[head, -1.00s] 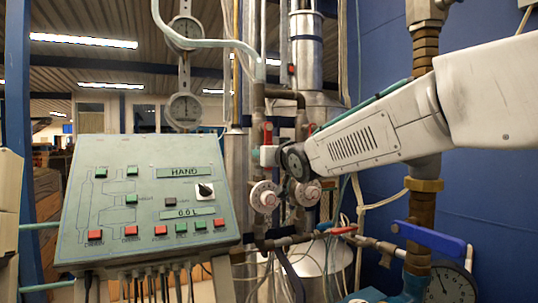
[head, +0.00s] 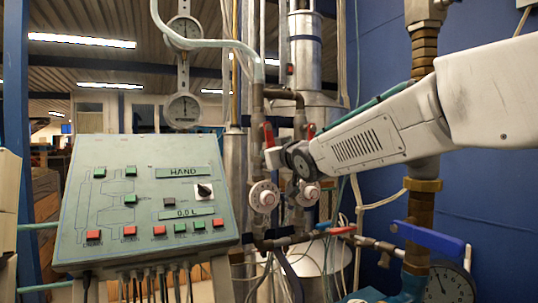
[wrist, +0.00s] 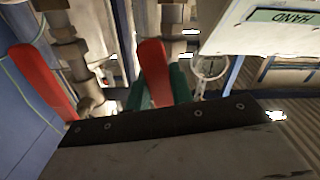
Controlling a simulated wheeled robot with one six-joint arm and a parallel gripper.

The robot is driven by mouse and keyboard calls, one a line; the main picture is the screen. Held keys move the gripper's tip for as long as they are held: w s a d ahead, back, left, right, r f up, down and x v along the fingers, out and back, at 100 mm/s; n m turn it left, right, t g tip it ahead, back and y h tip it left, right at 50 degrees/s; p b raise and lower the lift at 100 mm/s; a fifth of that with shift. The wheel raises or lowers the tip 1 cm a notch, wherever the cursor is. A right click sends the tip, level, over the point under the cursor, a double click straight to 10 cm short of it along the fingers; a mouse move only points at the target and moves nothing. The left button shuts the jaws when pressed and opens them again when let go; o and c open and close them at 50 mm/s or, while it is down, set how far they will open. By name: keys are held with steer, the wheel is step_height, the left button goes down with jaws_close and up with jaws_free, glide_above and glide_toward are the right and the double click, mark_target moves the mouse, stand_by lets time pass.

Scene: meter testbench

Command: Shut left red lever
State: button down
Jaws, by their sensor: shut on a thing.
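The left red lever (head: 268,133) stands roughly upright on the left pipe in the head view. My gripper (head: 271,156) is at this lever, reaching in from the right. In the wrist view the same left lever (wrist: 153,72) rises between the green fingers of my gripper (wrist: 159,90), which are shut on it. The lever's lower part is hidden by the fingers and the dark gripper body. The right red lever (wrist: 42,82) stands apart at the left of the wrist view. It shows only partly behind my arm in the head view (head: 311,131).
A control panel (head: 140,200) with buttons stands to the left. Two round white-red knobs (head: 264,197) sit below my gripper. A blue-handled valve (head: 430,239) and a gauge (head: 449,283) are at the lower right. Vertical pipes crowd the area around the levers.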

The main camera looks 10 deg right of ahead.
steer(key=n, duration=0.1)
steer(key=d+n, duration=0.2)
steer(key=shift+w+r+n, duration=0.35)
steer(key=shift+r+n, duration=0.05)
steer(key=shift+w+d+r+n, duration=0.15)
steer(key=shift+d+r+n, duration=0.4)
steer(key=shift+n, duration=0.8)
steer(key=shift+w+d+r+n, duration=0.15)
steer(key=shift+d+r+n, duration=0.4)
steer(key=shift+n, duration=0.75)
steer(key=shift+w+d+r+n, duration=0.15)
steer(key=shift+d+r+n, duration=0.4)
steer(key=shift+n, duration=0.8)
steer(key=shift+a+r, duration=0.15)
steer(key=shift+r, duration=0.05)
steer(key=c, duration=1.2)
jaws_free()
steer(key=shift+s, duration=0.1)
steer(key=v, duration=0.7)
steer(key=shift+s, duration=0.3)
